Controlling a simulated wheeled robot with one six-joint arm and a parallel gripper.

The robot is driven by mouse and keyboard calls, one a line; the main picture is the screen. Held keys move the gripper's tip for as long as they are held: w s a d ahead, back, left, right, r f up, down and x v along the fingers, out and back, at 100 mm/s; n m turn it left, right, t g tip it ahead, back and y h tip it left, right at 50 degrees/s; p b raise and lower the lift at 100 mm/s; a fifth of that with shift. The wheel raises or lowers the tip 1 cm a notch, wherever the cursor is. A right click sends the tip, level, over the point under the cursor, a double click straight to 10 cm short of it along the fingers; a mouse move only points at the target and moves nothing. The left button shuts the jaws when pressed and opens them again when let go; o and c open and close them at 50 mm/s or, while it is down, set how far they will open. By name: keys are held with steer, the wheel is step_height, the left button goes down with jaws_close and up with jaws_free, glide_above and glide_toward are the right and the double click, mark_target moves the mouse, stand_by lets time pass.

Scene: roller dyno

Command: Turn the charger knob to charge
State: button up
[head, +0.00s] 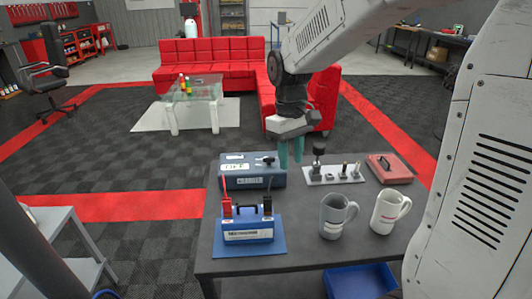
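The charger is a blue-grey box (252,182) at the back left of the dark table. Its top carries a white label that seems to read OFF and a small dark knob (267,160) near the right side. My gripper (291,156) points down just right of the charger's back right corner. Its two teal fingers are apart with nothing seen between them. The gripper appears clear of the knob. In front of the charger, a blue and white battery (248,232) stands on a blue mat, with a red clamp (227,207) and a black clamp (268,205) at its top.
A light plate with several upright metal pieces (335,174) lies right of my gripper. A red case (390,168) sits at the table's back right. A grey mug (338,215) and a white mug (390,210) stand at the front right. A blue bin (361,281) is below.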

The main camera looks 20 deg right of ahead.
mark_target(269, 161)
steer(key=w+f+n, duration=0.2)
steer(key=w+n, duration=0.1)
steer(key=w, duration=0.4)
steer(key=w+d+f+n+t, duration=0.1)
steer(key=w+f+n, duration=0.1)
steer(key=w, duration=0.5)
steer(key=w+d+f+n, duration=0.1)
steer(key=w+n, duration=0.3)
steer(key=w, duration=0.4)
steer(key=shift+d+f+t, duration=0.25)
steer(key=shift+f+t, duration=0.05)
steer(key=shift+f, duration=0.15)
steer(key=shift+n, duration=0.6)
steer(key=shift+f+n, duration=0.3)
steer(key=shift+f, duration=0.05)
step_height(269, 161, down, 7)
steer(key=shift+f, duration=0.1)
jaws_close()
